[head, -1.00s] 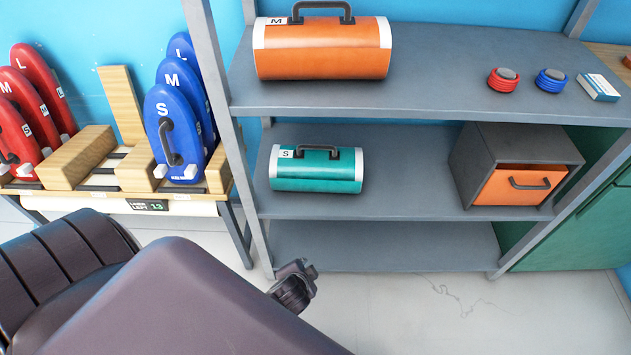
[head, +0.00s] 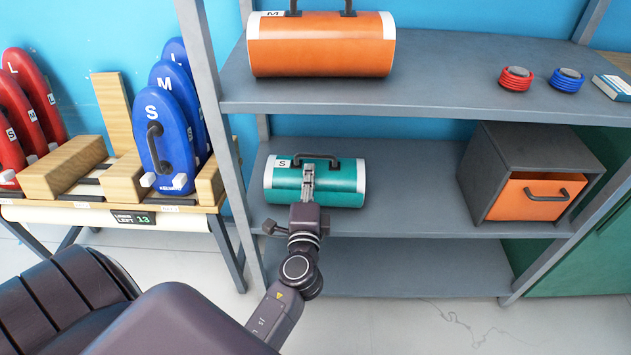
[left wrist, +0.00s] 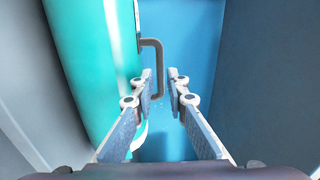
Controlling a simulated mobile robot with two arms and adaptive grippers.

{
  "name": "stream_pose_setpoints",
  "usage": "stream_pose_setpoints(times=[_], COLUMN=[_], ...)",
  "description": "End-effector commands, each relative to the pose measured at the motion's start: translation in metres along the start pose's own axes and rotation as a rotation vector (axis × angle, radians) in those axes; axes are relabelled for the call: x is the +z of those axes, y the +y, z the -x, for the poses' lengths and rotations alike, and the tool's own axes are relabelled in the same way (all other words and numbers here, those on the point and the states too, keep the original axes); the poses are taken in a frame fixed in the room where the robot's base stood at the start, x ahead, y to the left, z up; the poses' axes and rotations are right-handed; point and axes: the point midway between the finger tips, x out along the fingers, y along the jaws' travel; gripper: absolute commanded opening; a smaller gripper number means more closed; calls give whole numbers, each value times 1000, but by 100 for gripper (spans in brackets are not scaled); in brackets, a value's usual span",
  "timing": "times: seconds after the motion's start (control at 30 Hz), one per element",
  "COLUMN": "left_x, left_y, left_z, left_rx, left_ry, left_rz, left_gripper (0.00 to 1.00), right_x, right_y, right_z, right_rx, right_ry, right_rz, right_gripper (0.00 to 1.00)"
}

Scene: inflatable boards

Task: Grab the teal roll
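The teal roll (head: 345,185) with white end bands, an "S" label and a dark handle (head: 318,158) lies on the middle shelf. My left gripper (head: 308,172) is in front of it, its fingertips near the handle. In the left wrist view the teal roll (left wrist: 85,60) fills the left side. The handle (left wrist: 154,55) stands out from it, its lower part showing in the gap between the two fingers. My left gripper (left wrist: 162,77) is open there, with a gap between the fingers. Whether a finger touches the handle cannot be told. My right gripper is not in view.
The grey shelf unit (head: 400,85) holds an orange roll (head: 320,48) above the teal one. A grey box with an orange drawer (head: 525,197) stands right on the middle shelf. A shelf post (head: 215,120) and a rack of blue boards (head: 165,140) are left.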

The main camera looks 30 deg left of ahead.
Motion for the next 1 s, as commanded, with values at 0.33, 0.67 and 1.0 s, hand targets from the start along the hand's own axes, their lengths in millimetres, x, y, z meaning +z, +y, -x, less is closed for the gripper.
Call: stream_pose_setpoints(times=[0.33, 0.67, 1.0], left_x=[-7, -12, -12], left_y=[-2, 0, 0], left_z=[-35, -76, -79], left_rx=[-11, -9, -8], left_ry=[11, 10, 10], left_rz=[-20, -19, -18], left_gripper=[14, 14, 6], right_x=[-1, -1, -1], right_y=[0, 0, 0], right_z=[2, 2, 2], right_rx=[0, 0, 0], right_ry=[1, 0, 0], right_rz=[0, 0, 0], right_gripper=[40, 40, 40])
